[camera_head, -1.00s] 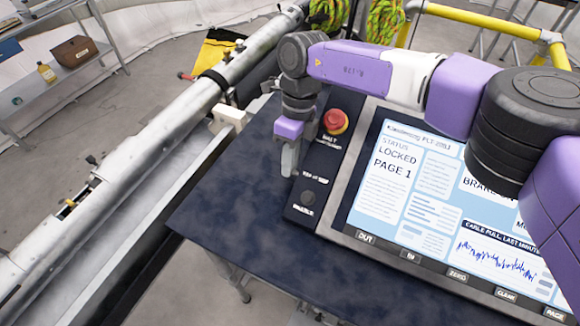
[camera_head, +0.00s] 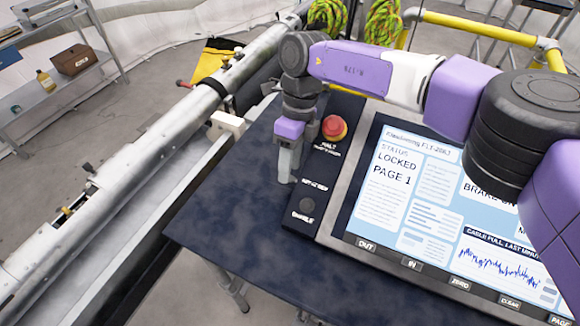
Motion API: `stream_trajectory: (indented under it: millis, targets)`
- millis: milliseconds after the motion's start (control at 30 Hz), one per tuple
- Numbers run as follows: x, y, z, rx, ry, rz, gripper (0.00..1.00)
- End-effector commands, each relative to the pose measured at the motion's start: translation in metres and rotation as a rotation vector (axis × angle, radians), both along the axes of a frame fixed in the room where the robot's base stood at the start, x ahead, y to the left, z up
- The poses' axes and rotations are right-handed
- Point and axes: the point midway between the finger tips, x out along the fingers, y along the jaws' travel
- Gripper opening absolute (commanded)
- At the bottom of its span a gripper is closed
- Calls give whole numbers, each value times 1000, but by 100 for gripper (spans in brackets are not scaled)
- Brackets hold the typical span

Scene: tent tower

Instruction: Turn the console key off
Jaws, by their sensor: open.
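The console (camera_head: 342,200) lies on a dark blue table. Its left strip carries a red HALT button (camera_head: 334,127) at the top and a small dark round fitting (camera_head: 306,205) near the bottom, with lettering around it. I cannot make out a key in that fitting. The screen (camera_head: 385,180) reads LOCKED and PAGE 1. My gripper (camera_head: 287,180) points down at the strip's left edge, below the red button and above the round fitting. It is open with nothing seen in it; the gap between its fingers is hard to see.
A long metal tube (camera_head: 150,145) runs diagonally left of the table (camera_head: 235,210). A shelf with a bottle (camera_head: 44,79) and a brown bag (camera_head: 74,60) stands far left. Yellow rails (camera_head: 480,28) and coiled ropes (camera_head: 380,22) are behind. The table's front left is clear.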

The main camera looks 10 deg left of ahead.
Motion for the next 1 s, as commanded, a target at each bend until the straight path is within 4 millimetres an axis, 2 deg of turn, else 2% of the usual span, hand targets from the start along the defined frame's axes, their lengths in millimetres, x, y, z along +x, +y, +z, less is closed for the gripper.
stream_trajectory:
  millis: [300,500,767,867,967,1000]
  targets:
    - [13,-5,48,0,-3,-1,44]
    - [17,-6,64,0,-1,0,44]
    - [17,-6,66,0,0,0,44]
    - [15,-2,64,1,2,7,26]
    - [-1,14,42,17,41,27,26]
    - [-12,28,33,45,67,41,26]
